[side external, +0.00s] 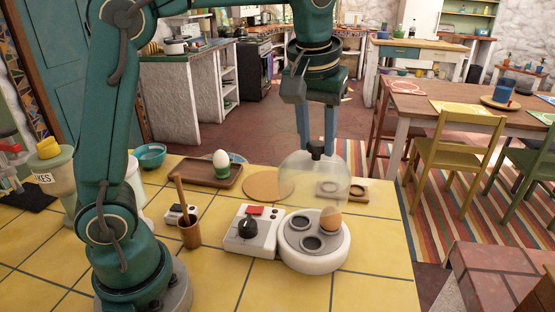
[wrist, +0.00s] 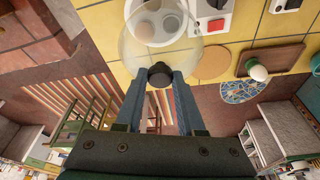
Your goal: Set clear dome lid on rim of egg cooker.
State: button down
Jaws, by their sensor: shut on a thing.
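The clear dome lid (side external: 308,174) has a black knob on top. My gripper (side external: 317,143) is shut on that knob and holds the lid upright. In the side external view the lid appears above and behind the white egg cooker (side external: 314,260), and its lower edge overlaps the cooker's back part. The cooker has round cups on top and a brown egg (side external: 330,222) at its right. In the wrist view the lid (wrist: 135,50) hangs from my gripper (wrist: 160,77), and the cooker (wrist: 158,20) shows through and beyond it. The exact gap between lid and rim cannot be told.
A white control box (side external: 250,232) with a black dial and red switch adjoins the cooker. A wooden cup (side external: 189,234) with a handle, a round board (side external: 268,184), and a tray (side external: 205,176) with an egg in a green cup stand nearby. The tiled counter's front is clear.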

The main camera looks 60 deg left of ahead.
aim_at(318, 166)
jog(key=shift+s+d+r+m, duration=0.15)
jog(key=shift+d+m, duration=0.15)
jog(key=shift+d, duration=0.4)
jog(key=shift+f, duration=3.45)
jog(key=shift+f, duration=0.95)
jog(key=shift+c, duration=2.2)
grip_release()
jog(key=shift+r, duration=0.1)
jog(key=shift+r, duration=3.4)
